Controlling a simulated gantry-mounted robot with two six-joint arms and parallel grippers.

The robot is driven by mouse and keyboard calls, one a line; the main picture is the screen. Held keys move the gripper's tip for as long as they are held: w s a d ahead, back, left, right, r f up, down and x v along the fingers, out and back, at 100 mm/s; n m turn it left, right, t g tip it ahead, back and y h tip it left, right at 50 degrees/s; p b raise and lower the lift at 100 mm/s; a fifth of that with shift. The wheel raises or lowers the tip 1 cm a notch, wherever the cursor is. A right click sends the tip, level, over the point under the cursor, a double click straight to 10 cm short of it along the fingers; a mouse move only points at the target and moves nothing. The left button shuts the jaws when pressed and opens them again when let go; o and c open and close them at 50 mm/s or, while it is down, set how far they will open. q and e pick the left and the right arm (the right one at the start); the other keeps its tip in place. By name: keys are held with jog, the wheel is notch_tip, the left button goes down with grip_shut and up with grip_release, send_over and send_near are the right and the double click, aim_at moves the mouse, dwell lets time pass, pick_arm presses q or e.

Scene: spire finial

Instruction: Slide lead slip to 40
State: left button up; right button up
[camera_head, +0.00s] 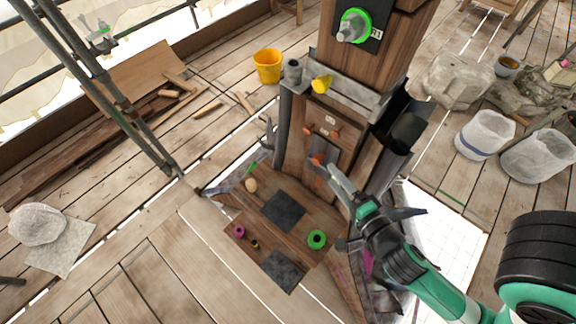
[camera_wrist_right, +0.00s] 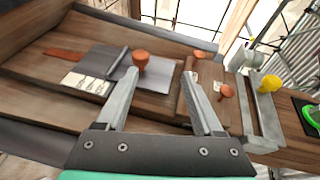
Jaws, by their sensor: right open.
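The lead slip (camera_wrist_right: 160,76) looks like a flat grey plate with an orange knob (camera_wrist_right: 140,59), set in a recess of the wooden post. In the head view the orange knob (camera_head: 317,160) shows on the post's lower front. A pale strip with dark marks (camera_wrist_right: 86,83) lies beside the plate; its numbers are too small to read. My right gripper (camera_wrist_right: 160,80) is open and empty. In the wrist view the knob shows near the left fingertip; I cannot tell whether they touch. In the head view the right gripper (camera_head: 333,174) is just below the knob. My left gripper is not in view.
Two more orange knobs (camera_wrist_right: 226,91) sit on a wooden piece beside the slip. A yellow knob (camera_head: 322,84) is on the ledge above. A wooden board (camera_head: 262,218) with dark squares and a green ring (camera_head: 317,239) lies below. A yellow bucket (camera_head: 267,66) stands behind left.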

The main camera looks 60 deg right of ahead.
aim_at(321, 163)
jog(key=shift+g, duration=0.4)
jog(key=w+d+f+p, duration=0.1)
jog(key=w+d, duration=0.1)
jog(key=w+d+f+p, duration=0.2)
jog(key=w, duration=0.1)
jog(key=w+d+f+p, duration=0.1)
jog(key=w+d+f, duration=0.1)
jog(key=shift+w+d+f, duration=0.15)
jog(key=shift+d+f, duration=0.05)
jog(key=shift+d, duration=0.15)
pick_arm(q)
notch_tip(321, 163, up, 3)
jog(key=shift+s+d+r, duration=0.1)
pick_arm(e)
grip_shut()
dwell(0.8)
